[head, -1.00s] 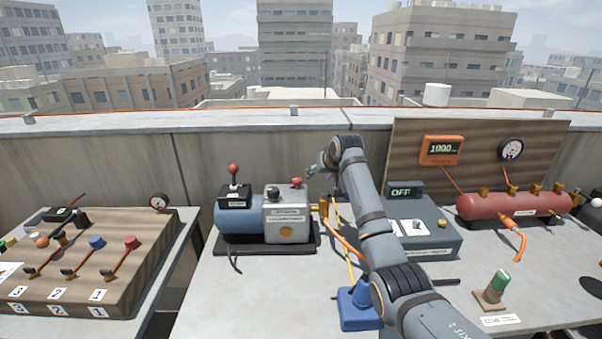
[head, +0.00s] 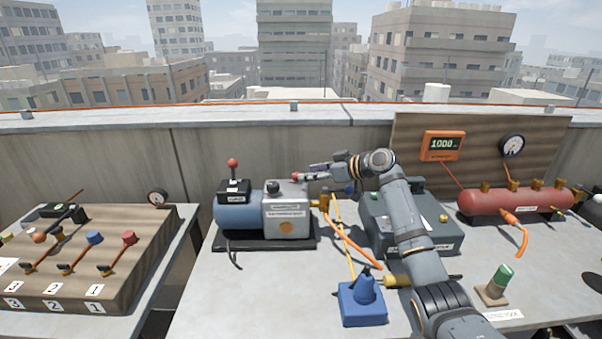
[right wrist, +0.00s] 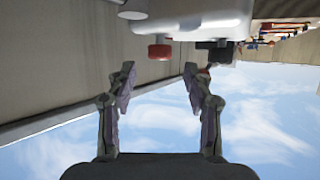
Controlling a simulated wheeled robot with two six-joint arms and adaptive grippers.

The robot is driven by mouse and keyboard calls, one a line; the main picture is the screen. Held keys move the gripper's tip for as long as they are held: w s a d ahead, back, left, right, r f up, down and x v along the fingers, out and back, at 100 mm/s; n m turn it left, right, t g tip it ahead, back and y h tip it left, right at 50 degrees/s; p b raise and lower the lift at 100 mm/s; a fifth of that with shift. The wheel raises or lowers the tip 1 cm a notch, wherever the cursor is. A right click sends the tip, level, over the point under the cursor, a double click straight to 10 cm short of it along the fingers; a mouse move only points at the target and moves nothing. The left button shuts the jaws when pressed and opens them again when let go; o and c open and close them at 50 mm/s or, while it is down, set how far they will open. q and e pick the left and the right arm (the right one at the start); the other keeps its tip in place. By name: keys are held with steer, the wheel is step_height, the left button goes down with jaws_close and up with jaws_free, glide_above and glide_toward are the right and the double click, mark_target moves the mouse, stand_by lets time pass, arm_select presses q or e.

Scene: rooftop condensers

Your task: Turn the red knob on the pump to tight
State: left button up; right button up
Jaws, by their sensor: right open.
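The pump (head: 247,214) stands on a black base on the table, with a blue motor and a pale grey housing. The red knob (head: 296,177) sits on top of the housing at its right rear. My right gripper (head: 308,174) comes to the knob from the right, with its fingers pointing left. In the right wrist view, which is upside down, the gripper (right wrist: 159,75) is open and empty. The red knob (right wrist: 159,51) shows just beyond the fingertips, centred between them and apart from both. My left gripper is out of view.
A black switch box with a red-ball lever (head: 233,164) stands on the pump's left part. A grey box (head: 445,235) stands under my right arm, and a blue valve-like piece (head: 362,300) is in front. Orange and yellow hoses run beside the pump. The concrete wall is behind.

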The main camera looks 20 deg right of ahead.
steer(key=x, duration=0.4)
steer(key=shift+w+a+f, duration=0.1)
steer(key=shift+w, duration=0.05)
